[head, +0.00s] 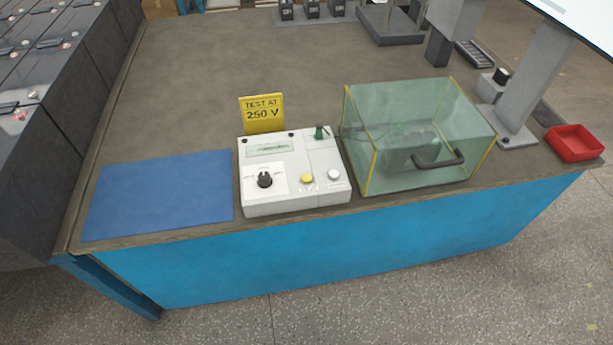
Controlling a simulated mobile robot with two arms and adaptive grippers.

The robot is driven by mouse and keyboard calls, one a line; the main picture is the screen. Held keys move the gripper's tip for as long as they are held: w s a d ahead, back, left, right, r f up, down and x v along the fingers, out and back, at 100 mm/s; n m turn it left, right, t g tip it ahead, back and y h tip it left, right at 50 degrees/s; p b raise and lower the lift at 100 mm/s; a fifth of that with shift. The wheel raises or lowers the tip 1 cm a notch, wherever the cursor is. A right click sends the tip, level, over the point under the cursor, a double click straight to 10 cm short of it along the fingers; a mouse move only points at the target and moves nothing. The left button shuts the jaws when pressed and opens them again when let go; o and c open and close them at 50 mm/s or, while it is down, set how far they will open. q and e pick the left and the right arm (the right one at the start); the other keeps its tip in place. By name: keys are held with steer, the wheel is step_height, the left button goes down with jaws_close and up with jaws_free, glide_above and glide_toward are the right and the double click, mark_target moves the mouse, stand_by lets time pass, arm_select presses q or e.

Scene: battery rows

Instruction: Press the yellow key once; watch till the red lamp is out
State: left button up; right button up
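The yellow key (307,179) is a round button on the front right part of a white tester box (290,203). The box stands on the workbench near its front edge. A pale round button (333,175) sits just right of the yellow key. A black dial (265,180) is on the left of the panel, below a small display (269,147) too small to read. A green fitting (320,132) stands at the back right of the box. I cannot make out a red lamp. Neither gripper is in view.
A yellow "TEST AT 250 V" sign (263,113) stands behind the box. A clear case (405,140) with a black handle stands close on its right, a blue mat (160,195) lies left. A red tray (574,142) is far right.

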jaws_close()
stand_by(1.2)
